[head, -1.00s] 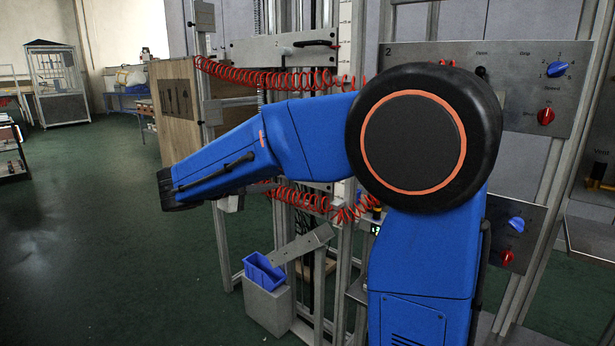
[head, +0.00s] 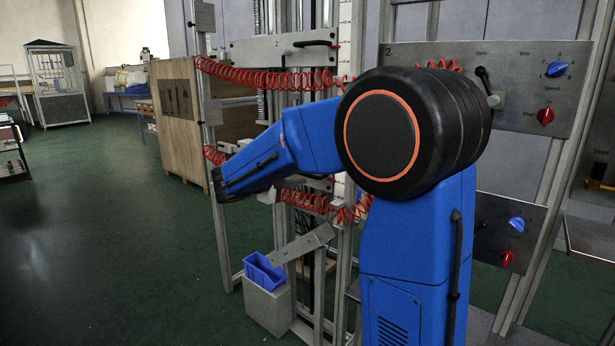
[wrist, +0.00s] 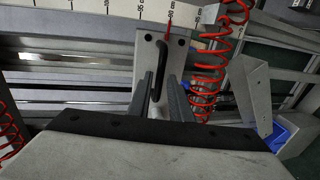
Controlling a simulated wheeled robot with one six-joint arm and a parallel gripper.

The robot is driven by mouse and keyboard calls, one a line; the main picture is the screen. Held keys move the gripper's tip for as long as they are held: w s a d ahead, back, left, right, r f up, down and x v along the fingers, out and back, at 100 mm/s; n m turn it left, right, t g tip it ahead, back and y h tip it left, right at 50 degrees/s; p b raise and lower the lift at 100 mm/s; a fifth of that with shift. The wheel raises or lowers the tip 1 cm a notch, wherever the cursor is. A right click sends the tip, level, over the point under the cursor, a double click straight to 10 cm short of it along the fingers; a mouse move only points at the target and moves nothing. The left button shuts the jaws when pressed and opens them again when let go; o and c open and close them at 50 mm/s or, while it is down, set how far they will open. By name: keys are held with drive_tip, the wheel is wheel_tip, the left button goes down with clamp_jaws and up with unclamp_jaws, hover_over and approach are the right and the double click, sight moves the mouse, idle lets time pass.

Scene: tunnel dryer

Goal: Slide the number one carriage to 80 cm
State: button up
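A grey plate with a black bar handle (wrist: 161,66), apparently the lower carriage (wrist: 180,50), is straight ahead in the wrist view. No number is readable on it. My gripper (wrist: 158,88) is open, its two fingers pointing at the handle, one on each side of its lower end. I cannot tell whether they touch it. A scale (wrist: 112,8) with centimetre marks runs above the plate, and a red line stands at the plate's top. In the head view my arm hides most of this carriage, and my fingers do not show.
Red coiled hoses (head: 265,77) hang close to my arm. A blue bin (head: 263,270) stands on a grey box below. A panel with knobs (head: 520,85) is behind my arm at right. Open green floor lies left.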

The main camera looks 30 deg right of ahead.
sight(306, 175)
drive_tip(key=shift+x, duration=2.1)
drive_tip(key=shift+f, duration=0.1)
clamp_jaws()
